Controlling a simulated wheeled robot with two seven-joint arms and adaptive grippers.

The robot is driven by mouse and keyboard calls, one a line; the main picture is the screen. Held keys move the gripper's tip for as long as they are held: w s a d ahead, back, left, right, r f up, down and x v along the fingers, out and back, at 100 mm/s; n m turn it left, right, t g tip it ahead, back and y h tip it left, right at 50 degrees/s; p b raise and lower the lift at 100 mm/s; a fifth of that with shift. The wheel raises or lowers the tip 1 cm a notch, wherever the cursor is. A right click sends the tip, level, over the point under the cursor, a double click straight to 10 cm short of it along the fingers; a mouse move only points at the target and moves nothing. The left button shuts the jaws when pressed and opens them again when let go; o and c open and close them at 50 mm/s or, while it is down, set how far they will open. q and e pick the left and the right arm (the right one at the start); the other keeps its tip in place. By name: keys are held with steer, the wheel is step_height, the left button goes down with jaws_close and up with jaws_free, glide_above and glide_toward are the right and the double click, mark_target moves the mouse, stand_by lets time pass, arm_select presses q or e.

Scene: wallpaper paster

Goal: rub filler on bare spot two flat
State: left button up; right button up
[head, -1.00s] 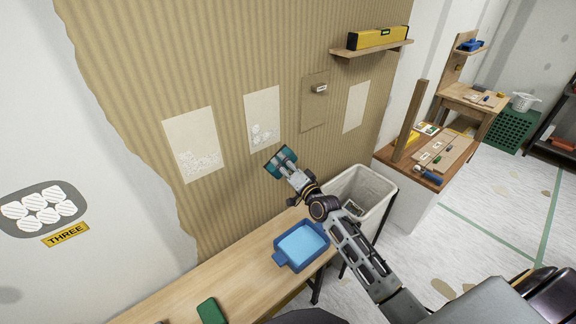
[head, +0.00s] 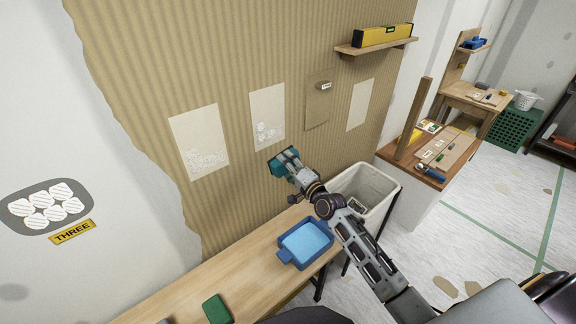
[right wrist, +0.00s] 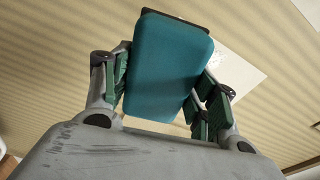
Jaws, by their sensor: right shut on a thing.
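The wall has several pale bare spots in its ribbed tan wallpaper (head: 230,70). The second bare spot from the left (head: 267,105) has lumpy white filler on its lower part; I cannot tell how flat it is. The left bare spot (head: 195,130) also carries rough white filler low down. My right gripper (head: 292,168) is shut on a teal block (head: 283,160), just below and right of the second spot. The right wrist view shows the teal block (right wrist: 172,65) between the fingers, with a pale patch (right wrist: 236,62) partly behind it. Contact with the wall is unclear. My left gripper is not in view.
A wooden bench (head: 222,270) runs below, with a blue tray (head: 283,256) and a green block (head: 216,309). A pale bin (head: 378,205) stands at its right. A shelf with a yellow level (head: 383,36) juts from the wall above. A small holder (head: 325,86) sits on a tan panel.

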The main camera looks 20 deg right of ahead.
steer(key=shift+w, duration=0.1)
stand_by(0.6)
steer(key=x, duration=0.6)
steer(key=shift+a+b, duration=0.3)
steer(key=shift+x, duration=1.3)
stand_by(3.4)
steer(key=shift+a, duration=0.1)
stand_by(1.6)
